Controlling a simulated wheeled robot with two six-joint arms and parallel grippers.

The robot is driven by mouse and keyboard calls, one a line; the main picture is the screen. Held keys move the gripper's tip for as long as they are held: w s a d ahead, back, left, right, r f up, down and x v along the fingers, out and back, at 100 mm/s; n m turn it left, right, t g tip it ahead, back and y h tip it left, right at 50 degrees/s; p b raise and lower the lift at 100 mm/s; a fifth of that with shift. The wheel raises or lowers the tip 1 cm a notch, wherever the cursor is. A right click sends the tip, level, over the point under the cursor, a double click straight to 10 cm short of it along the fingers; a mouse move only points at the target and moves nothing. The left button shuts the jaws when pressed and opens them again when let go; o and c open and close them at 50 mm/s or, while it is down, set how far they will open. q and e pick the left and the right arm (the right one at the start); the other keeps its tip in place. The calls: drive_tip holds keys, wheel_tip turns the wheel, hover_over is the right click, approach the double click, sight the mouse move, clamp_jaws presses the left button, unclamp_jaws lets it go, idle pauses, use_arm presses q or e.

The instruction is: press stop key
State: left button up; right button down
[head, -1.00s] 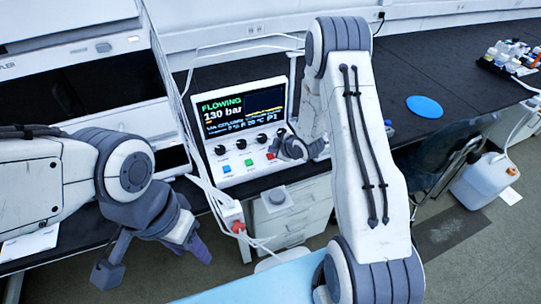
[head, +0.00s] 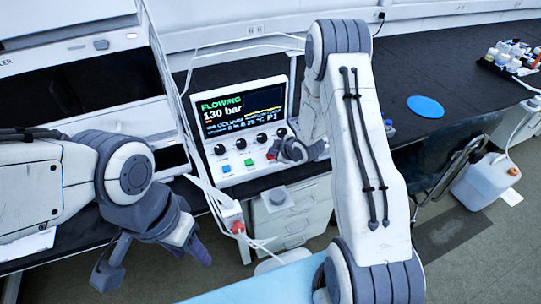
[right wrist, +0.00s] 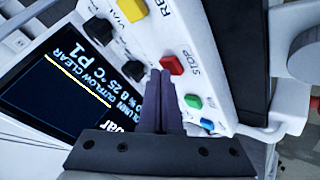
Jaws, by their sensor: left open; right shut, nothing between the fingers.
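The red stop key (right wrist: 172,65), with STOP printed beside it, is on the sloped front panel of the white instrument (head: 213,150). It also shows in the head view, partly covered by my right gripper (head: 281,153). The screen (head: 240,112) reads FLOWING and 130 bar. In the right wrist view my right gripper (right wrist: 160,73) is shut and empty, its tips right by the red key's edge. I cannot tell whether they touch it. My left gripper (head: 152,264) is open and empty at the lower left, away from the instrument.
A green key (right wrist: 193,101) and a blue key (right wrist: 207,124) are on one side of the red key, a yellow key (right wrist: 132,10) on the other. Black knobs (head: 262,138) line up below the screen. White tubes (head: 208,190) hang left of the instrument. A blue disc (head: 425,106) lies on the bench.

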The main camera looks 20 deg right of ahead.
sight(273, 157)
drive_tip(key=shift+f, duration=0.3)
drive_tip(key=shift+r, duration=0.1)
idle(0.3)
drive_tip(key=shift+r+p, duration=0.4)
drive_tip(key=shift+r, duration=0.5)
wheel_tip(273, 157, up, 5)
drive_tip(key=p, duration=0.3)
drive_tip(key=shift+p, duration=0.35)
idle(0.3)
